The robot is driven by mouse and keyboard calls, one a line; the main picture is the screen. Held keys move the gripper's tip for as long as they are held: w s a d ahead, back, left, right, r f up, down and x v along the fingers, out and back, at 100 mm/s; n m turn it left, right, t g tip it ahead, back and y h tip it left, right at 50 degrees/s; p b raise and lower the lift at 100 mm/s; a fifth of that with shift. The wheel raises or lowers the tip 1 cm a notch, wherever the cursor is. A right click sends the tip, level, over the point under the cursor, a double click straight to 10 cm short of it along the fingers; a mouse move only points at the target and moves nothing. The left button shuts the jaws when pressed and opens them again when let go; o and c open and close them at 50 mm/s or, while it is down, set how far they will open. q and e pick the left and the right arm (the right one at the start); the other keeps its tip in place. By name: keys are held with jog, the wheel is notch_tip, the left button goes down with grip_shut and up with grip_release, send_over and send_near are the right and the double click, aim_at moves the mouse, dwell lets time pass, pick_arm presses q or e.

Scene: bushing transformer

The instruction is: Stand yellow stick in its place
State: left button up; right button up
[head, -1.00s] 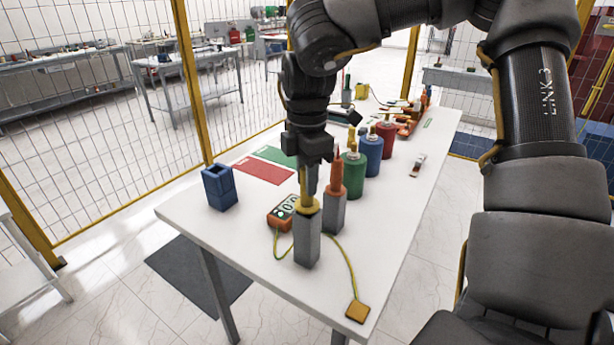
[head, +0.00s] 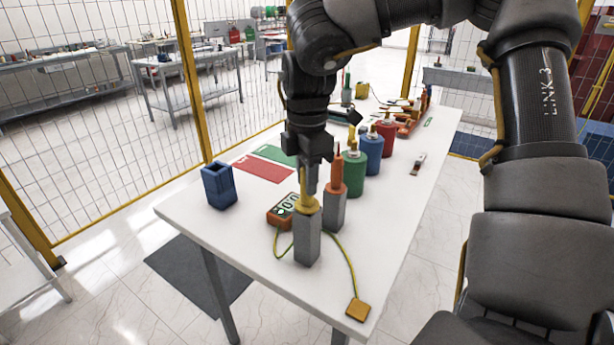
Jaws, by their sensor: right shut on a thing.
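The yellow stick (head: 307,204) stands upright at the top of a grey square holder (head: 307,244) near the front of the white table. Its wide yellow collar is at the holder's mouth; I cannot tell whether it is fully seated. My right gripper (head: 308,186) comes down from above and is shut on the yellow stick's upper part, hiding its top. A red-orange stick (head: 337,178) stands in a second grey holder (head: 335,211) just behind and to the right. My left gripper is not in view.
A blue open box (head: 219,186) stands at the table's left. An orange meter (head: 284,211) with cables lies beside the holder. Green (head: 354,176), blue (head: 369,156) and red (head: 386,140) cylinders stand behind. Red (head: 263,172) and green mats lie flat. The table's front left is clear.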

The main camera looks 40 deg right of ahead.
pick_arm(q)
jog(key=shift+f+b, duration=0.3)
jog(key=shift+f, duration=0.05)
pick_arm(e)
jog(key=shift+f, duration=0.25)
jog(key=o, duration=1.1)
jog(key=shift+c, duration=0.2)
jog(key=shift+r, duration=0.35)
notch_tip(320, 180, up, 9)
jog(key=shift+r+p, duration=0.1)
jog(key=shift+p, duration=0.55)
jog(key=shift+d+r, duration=0.1)
jog(key=shift+r, duration=0.4)
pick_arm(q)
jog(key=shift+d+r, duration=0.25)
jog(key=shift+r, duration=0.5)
